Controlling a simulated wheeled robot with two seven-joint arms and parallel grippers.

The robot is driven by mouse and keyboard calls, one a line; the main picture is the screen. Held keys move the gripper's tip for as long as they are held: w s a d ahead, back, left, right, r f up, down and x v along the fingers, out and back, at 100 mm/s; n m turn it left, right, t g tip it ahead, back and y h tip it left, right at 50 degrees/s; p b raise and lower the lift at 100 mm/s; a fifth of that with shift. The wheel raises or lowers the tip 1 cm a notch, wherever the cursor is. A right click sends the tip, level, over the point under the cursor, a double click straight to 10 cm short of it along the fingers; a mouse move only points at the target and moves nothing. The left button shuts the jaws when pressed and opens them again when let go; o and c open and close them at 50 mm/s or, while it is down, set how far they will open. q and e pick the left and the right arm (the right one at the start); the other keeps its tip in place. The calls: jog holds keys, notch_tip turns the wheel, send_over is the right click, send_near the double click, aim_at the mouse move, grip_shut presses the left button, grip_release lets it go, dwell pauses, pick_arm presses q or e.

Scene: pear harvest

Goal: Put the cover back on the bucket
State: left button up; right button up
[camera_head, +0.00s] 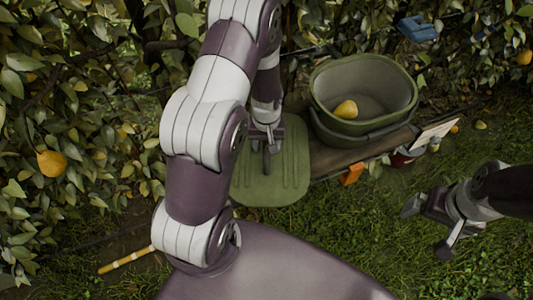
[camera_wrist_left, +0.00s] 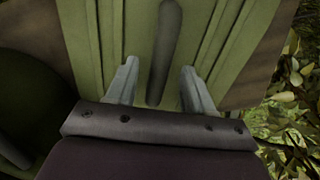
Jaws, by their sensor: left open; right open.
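The green bucket (camera_head: 325,80) stands open on a plank at the upper middle of the head view, with a yellow pear (camera_head: 346,109) inside. Its green cover (camera_head: 285,185) lies left of the bucket, at the plank's left end. In the left wrist view the cover (camera_wrist_left: 225,60) shows close up, with a raised bar handle (camera_wrist_left: 166,50). My left gripper (camera_head: 267,145) is over the cover; in the left wrist view its open fingers (camera_wrist_left: 158,88) stand on either side of the handle, not closed on it. My right gripper (camera_head: 425,228) is open and empty over the grass at the right.
The plank (camera_head: 335,158) carries the bucket. An orange object (camera_head: 352,174), a red can (camera_head: 400,159) and a white card (camera_head: 435,134) are by its front edge. Leafy bushes stand behind and left. A yellow striped stick (camera_head: 127,261) lies at the lower left.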

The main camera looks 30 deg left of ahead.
pick_arm(q)
notch_tip(320, 180, down, 2)
jog(key=shift+w+f, duration=0.1)
jog(key=shift+w, duration=0.05)
jog(key=c, duration=0.4)
grip_shut()
jog(key=shift+a+r, duration=0.1)
jog(key=shift+r, duration=0.2)
notch_tip(320, 180, up, 7)
jog(key=s+a+b, duration=0.2)
jog(key=s+a, duration=1)
jog(key=s, duration=0.3)
jog(key=shift+s+a+f+b, duration=0.2)
jog(key=shift+s+a+b, duration=0.05)
jog(key=shift+a+b, duration=0.15)
